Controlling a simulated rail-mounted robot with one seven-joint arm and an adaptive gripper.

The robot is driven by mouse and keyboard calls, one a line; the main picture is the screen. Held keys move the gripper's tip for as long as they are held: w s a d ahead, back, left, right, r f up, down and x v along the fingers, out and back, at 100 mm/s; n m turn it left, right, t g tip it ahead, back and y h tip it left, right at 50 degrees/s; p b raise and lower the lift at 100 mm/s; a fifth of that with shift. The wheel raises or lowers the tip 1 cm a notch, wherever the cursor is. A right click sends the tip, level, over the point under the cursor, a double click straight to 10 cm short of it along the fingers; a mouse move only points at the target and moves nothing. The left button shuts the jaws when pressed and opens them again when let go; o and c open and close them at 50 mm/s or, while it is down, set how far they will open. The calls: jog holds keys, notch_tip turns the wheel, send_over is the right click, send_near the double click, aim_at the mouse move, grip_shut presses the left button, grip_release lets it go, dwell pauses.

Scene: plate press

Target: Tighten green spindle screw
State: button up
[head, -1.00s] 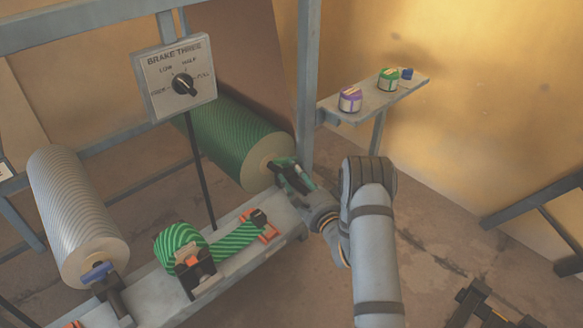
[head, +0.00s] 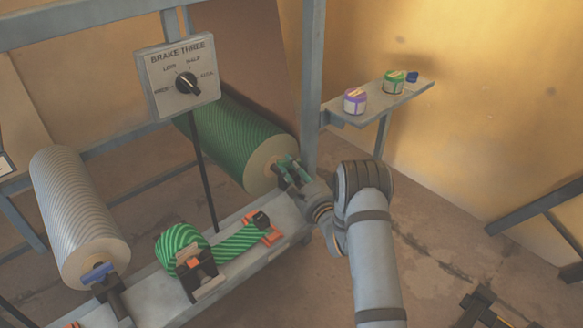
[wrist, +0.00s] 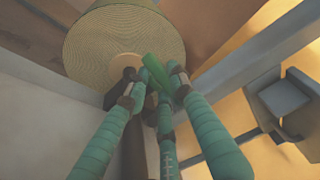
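The green-patterned roll (head: 235,140) lies on its spindle at the back, its pale end facing me. The green spindle screw (wrist: 158,72) shows in the wrist view as a green handle just in front of the roll's core. My gripper (head: 287,168) is at this end of the roll. In the wrist view my gripper (wrist: 162,76) has its teal fingers converging around the handle, with fingertips at both sides of it and seemingly touching. The screw's shaft is largely hidden behind the fingers. In the head view the handle is hard to tell from the fingers.
A grey-striped roll (head: 75,215) with a blue screw handle (head: 97,273) stands at left. A small green striped roll (head: 180,247) sits on the grey beam. The BRAKE THREE dial (head: 187,83) hangs above. A frame post (head: 313,85) rises close to my gripper. A shelf (head: 375,108) holds tins.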

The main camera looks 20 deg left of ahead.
grip_shut()
jog(key=shift+s+a+f+m+t+h+b, duration=0.15)
jog(key=shift+a+m+t+h+b, duration=0.2)
jog(key=shift+b, duration=0.4)
jog(key=m+t+h+b, duration=0.2)
jog(key=b, duration=0.1)
jog(key=shift+f+h, duration=0.1)
jog(key=shift+h, duration=0.15)
jog(key=shift+m+t+h+b, duration=0.25)
jog(key=shift+m+h+b, duration=0.1)
jog(key=shift+h+b, duration=0.35)
jog(key=shift+r+m+t+h+b, duration=0.3)
jog(key=shift+m+h+b, duration=0.3)
jog(key=shift+h, duration=0.1)
